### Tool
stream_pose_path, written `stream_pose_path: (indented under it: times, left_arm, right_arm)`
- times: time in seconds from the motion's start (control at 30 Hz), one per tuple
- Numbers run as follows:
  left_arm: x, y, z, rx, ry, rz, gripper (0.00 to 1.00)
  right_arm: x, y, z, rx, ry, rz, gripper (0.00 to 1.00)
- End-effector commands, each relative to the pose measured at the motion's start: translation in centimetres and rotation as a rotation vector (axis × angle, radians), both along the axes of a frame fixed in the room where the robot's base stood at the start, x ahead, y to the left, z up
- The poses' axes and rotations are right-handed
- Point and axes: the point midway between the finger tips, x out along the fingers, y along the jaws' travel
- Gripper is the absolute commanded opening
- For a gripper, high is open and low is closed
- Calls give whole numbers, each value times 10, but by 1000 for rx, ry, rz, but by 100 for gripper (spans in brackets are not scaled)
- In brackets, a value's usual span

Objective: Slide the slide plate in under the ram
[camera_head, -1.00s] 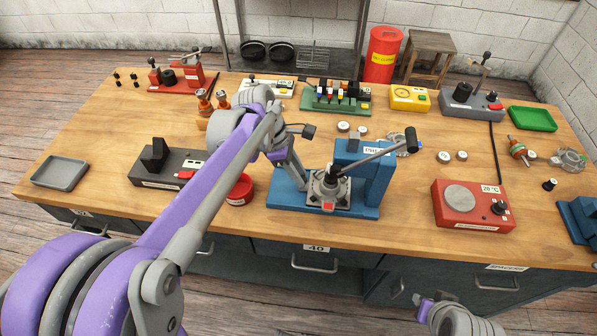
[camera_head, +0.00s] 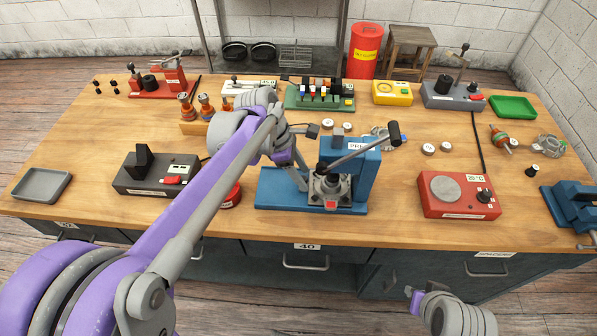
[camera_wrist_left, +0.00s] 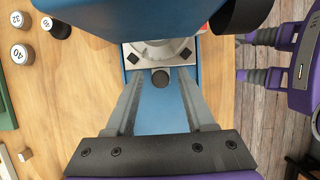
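The blue press (camera_head: 362,175) stands at the table's front middle, its lever pointing up and right. The slide plate (camera_wrist_left: 131,57), light grey with dark corner marks, lies on the press's blue base; it also shows below the ram in the head view (camera_head: 345,200). A dark round knob (camera_wrist_left: 160,78) is at its near edge. My left gripper (camera_wrist_left: 160,82) is open, its fingers on either side of the knob with gaps visible. In the head view the left gripper (camera_head: 303,188) reaches down at the press's left. The ram's lower end is largely hidden. My right gripper (camera_head: 412,298) is partly visible, below the table's front edge.
A red round container (camera_head: 231,197) is left of the press, partly behind my left arm. A dark grey device (camera_head: 140,185) stands farther left. A red hot plate (camera_head: 437,207) stands right of the press. Bare table lies between press and hot plate.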

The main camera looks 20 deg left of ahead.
Motion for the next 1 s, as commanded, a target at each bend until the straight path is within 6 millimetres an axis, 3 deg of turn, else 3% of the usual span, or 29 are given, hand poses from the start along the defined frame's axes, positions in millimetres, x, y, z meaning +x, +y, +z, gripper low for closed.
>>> stream_pose_path:
  times: [0.37, 0.8, 1.0]
  left_arm:
    - [-1, 3, 4, 2, 0, 1, 59]
    - [-7, 32, 78, 1, 0, 2, 59]
    - [-9, 40, 97, 1, 0, 1, 59]
  right_arm:
    - [0, 0, 0, 0, 0, 0, 27]
    - [2, 0, 6, 0, -3, 0, 27]
    - [2, 0, 7, 0, -4, 0, 27]
